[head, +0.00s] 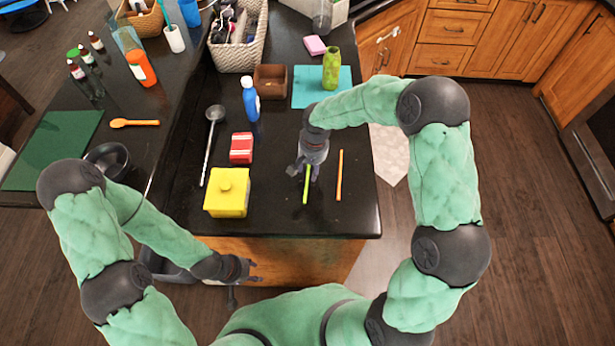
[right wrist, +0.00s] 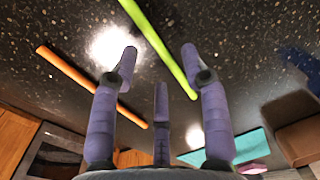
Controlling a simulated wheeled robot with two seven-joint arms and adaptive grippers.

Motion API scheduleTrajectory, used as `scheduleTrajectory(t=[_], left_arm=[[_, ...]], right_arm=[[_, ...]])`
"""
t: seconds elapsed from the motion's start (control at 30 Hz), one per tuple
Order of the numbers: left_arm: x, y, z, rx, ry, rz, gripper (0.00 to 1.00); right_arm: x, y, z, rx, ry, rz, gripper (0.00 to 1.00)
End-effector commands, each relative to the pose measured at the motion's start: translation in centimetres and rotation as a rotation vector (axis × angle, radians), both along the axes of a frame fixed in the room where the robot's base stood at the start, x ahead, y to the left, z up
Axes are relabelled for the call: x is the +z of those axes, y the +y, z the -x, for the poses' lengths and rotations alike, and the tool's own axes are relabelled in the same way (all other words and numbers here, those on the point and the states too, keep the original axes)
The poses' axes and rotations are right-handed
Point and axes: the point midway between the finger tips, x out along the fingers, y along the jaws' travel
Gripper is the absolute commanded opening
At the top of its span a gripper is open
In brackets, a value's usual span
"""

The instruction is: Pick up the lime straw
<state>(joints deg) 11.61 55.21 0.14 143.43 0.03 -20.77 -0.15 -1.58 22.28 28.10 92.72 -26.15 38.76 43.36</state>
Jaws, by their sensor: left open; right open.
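The lime straw (head: 306,190) lies on the black counter, its upper part hidden under my right gripper in the head view. In the right wrist view the lime straw (right wrist: 158,45) crosses at a slant beyond and between the fingertips. My right gripper (head: 309,176) points down over the straw, its fingers (right wrist: 162,58) spread, with nothing between them that I can see held. My left gripper (head: 250,272) is open and empty, low in front of the counter's front edge.
An orange straw (head: 340,175) lies just right of the lime one. A teal mat (head: 308,97) with a green bottle (head: 331,68) is behind.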

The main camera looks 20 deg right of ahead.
Motion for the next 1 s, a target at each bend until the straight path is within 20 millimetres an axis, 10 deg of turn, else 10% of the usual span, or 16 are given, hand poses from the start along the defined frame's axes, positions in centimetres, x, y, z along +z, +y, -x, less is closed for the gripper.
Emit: scheduleTrajectory(t=[0.37, 0.6, 1.0], left_arm=[[-0.23, 0.00, 0.00, 0.000, 0.000, 0.000, 0.44], [-0.23, 0.00, 0.00, 0.000, 0.000, 0.000, 0.44], [-0.22, 0.00, 0.00, 0.000, 0.000, 0.000, 0.44]], right_arm=[[-1.82, 0.15, -0.12, 0.001, -0.001, -0.001, 0.46], [-1.81, 0.15, -0.11, 0.001, -0.001, -0.001, 0.08], [-1.75, 0.15, -0.11, 0.001, -0.001, -0.001, 0.06]])
